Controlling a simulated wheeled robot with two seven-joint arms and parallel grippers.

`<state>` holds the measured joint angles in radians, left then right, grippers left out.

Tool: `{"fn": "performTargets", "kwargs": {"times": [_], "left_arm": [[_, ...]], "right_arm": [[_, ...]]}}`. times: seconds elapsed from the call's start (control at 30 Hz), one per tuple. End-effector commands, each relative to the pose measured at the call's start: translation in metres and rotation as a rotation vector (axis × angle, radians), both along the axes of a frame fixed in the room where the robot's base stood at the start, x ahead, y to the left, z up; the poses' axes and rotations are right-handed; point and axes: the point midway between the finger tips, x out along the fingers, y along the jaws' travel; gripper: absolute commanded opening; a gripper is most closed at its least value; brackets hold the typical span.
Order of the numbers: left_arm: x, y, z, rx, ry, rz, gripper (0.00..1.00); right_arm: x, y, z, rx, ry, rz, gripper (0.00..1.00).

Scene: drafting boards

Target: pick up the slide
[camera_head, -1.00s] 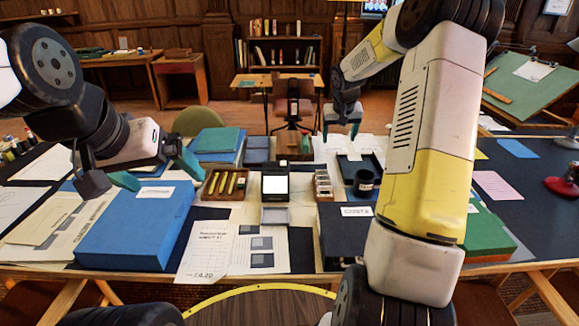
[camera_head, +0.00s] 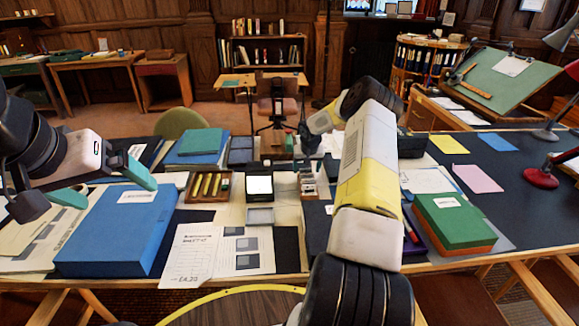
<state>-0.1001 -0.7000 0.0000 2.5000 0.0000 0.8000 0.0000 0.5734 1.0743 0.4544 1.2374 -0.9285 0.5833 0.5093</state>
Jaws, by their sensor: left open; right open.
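A small holder with pale slides (camera_head: 308,186) stands on the desk just right of the lit viewer (camera_head: 259,185). I cannot make out a single separate slide. My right gripper (camera_head: 308,150) points down over the back of the desk, just behind and above the holder. It is small and partly dark against the desk, and looks empty; it is apart from the slides as far as I can tell. My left gripper (camera_head: 108,184) is open and empty, with teal fingers spread above the left end of the blue box (camera_head: 122,230).
A wooden tray (camera_head: 209,187) with yellow items lies left of the viewer, and a small grey tray (camera_head: 260,216) in front. Printed sheets (camera_head: 192,255) cover the front. A green and orange box (camera_head: 453,222) stands right. My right arm hides part of the desk.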

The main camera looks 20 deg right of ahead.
Motion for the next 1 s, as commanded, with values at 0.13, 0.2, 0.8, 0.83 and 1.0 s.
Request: {"fn": "performTargets", "kwargs": {"times": [0.13,0.2,0.8,0.83,1.0], "left_arm": [[0.0,0.0,0.0,0.0,0.0,0.0,1.0],[0.0,0.0,0.0,0.0,0.0,0.0,1.0],[0.0,0.0,0.0,0.0,0.0,0.0,1.0],[0.0,0.0,0.0,0.0,0.0,0.0,1.0],[0.0,0.0,0.0,0.0,0.0,0.0,1.0]], "right_arm": [[0.0051,-0.0006,-0.0109,0.001,-0.001,0.0,0.75],[0.0058,-0.001,-0.0112,-0.001,-0.002,0.0,0.75],[0.0052,-0.0007,-0.0109,-0.001,-0.001,0.001,0.11],[0.0052,-0.0007,-0.0109,-0.001,-0.001,0.001,0.11],[0.0058,-0.001,-0.002,-0.002,-0.002,0.001,0.11]]}}
